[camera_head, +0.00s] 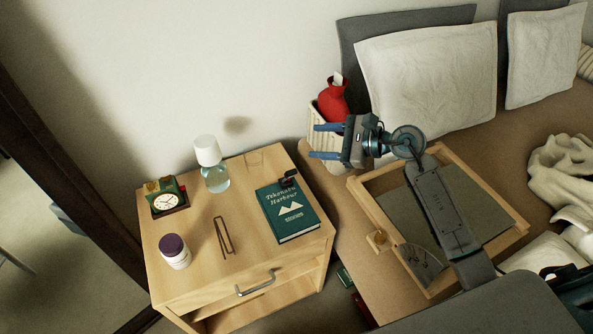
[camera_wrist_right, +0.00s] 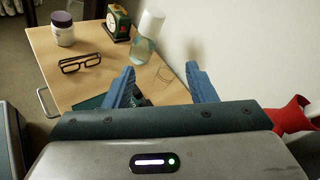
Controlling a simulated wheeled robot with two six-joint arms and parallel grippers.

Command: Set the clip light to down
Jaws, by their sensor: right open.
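A small dark clip-like thing (camera_head: 289,179), which looks like the clip light, sits at the top right corner of a teal book (camera_head: 291,212) on the nightstand. Its exact tilt is too small to tell. My right gripper (camera_head: 318,141) is open and empty, its blue fingers pointing left, above and to the right of the book in the head view. In the right wrist view the gripper's fingers (camera_wrist_right: 166,82) are spread, with the book (camera_wrist_right: 90,103) partly hidden behind the left finger. My left gripper is not in view.
The nightstand (camera_head: 190,274) also holds a clock (camera_head: 166,203), a purple-lidded jar (camera_head: 175,252), folded glasses (camera_head: 223,237) and a glass vessel with a white top (camera_head: 209,160). A red vase (camera_head: 333,101) stands behind my gripper. A wooden-framed tray (camera_head: 483,183) lies under my right arm.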

